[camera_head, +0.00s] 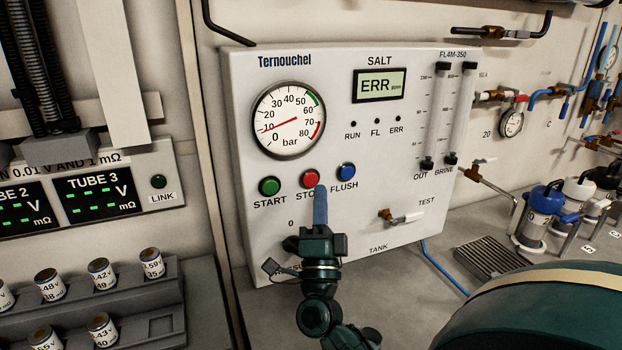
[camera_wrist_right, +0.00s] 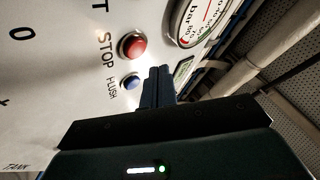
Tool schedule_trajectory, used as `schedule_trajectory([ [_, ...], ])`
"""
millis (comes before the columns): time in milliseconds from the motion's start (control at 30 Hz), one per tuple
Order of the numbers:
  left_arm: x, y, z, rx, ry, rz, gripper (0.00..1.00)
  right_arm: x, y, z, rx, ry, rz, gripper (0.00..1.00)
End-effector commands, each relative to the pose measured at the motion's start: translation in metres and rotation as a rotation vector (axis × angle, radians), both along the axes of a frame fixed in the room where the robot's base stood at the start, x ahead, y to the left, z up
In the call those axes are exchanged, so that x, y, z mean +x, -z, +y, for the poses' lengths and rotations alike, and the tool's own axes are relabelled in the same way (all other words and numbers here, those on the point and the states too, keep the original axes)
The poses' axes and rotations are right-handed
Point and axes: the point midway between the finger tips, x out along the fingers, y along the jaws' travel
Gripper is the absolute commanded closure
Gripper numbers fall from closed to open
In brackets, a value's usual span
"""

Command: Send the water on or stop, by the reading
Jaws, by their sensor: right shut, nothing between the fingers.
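The white Ternouchel panel (camera_head: 340,245) carries a salt display (camera_head: 379,86) reading ERR. The RUN, FL and ERR lamps below it look dark. The pressure gauge (camera_head: 289,119) has its red needle near 10 bar. The green START (camera_head: 269,186), red STOP (camera_head: 311,178) and blue FLUSH (camera_head: 346,171) buttons sit in a row. My right gripper (camera_head: 320,190) is shut and empty, its blue tips just below and between STOP and FLUSH. In the right wrist view, its tips (camera_wrist_right: 157,72) show beside STOP (camera_wrist_right: 133,46) and FLUSH (camera_wrist_right: 131,82); contact cannot be told.
A TEST valve (camera_head: 405,217) projects from the panel's lower right. Two flow tubes, OUT (camera_head: 434,115) and BRINE (camera_head: 460,110), stand at its right edge. Pumps (camera_head: 540,215) and a drain grate (camera_head: 490,262) are at right.

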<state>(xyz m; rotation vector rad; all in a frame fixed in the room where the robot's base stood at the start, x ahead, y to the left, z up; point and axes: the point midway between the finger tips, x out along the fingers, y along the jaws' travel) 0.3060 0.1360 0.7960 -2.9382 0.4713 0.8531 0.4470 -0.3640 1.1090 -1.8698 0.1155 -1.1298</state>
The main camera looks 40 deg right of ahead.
Motion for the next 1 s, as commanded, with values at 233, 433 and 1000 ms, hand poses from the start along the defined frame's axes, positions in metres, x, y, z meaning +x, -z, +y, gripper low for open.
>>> schedule_trajectory([
  [233, 0.0, -0.005, 0.0, 0.0, 0.0, 0.0, 1.0, -0.023, 0.0, 0.008, 0.0, -0.001, 0.001, 1.0],
  [433, 0.0, -0.005, 0.0, 0.0, 0.0, 0.001, 1.0, -0.03, 0.0, 0.009, 0.0, 0.0, 0.0, 1.0],
  [1000, 0.0, -0.004, 0.0, 0.001, 0.0, 0.003, 1.0, -0.029, 0.0, 0.009, 0.0, 0.0, 0.0, 1.0],
])
